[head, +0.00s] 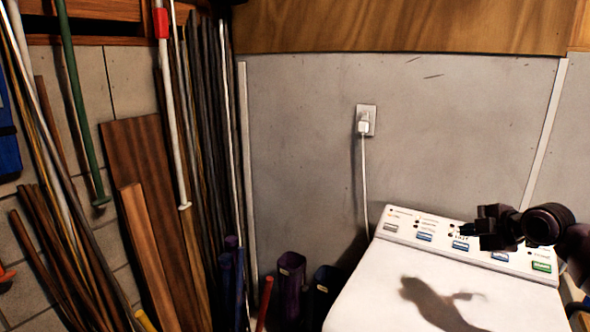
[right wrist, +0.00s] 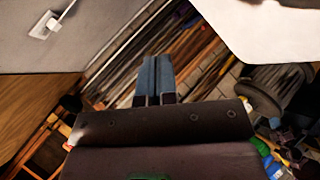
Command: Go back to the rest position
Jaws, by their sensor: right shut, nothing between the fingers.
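My right gripper (head: 472,229) comes in from the right edge in the head view, in front of the white washing machine's control panel (head: 400,221). Its shadow falls on the machine's white top (head: 385,290). In the right wrist view the two fingers of my right gripper (right wrist: 154,80) lie side by side, shut, with nothing held between them. My left gripper is not in view.
A white plug sits in a wall outlet (head: 366,120), its cord running down behind the machine. Several poles and wooden boards (head: 150,190) lean on the left wall. Dark purple containers (head: 290,285) stand left of the machine.

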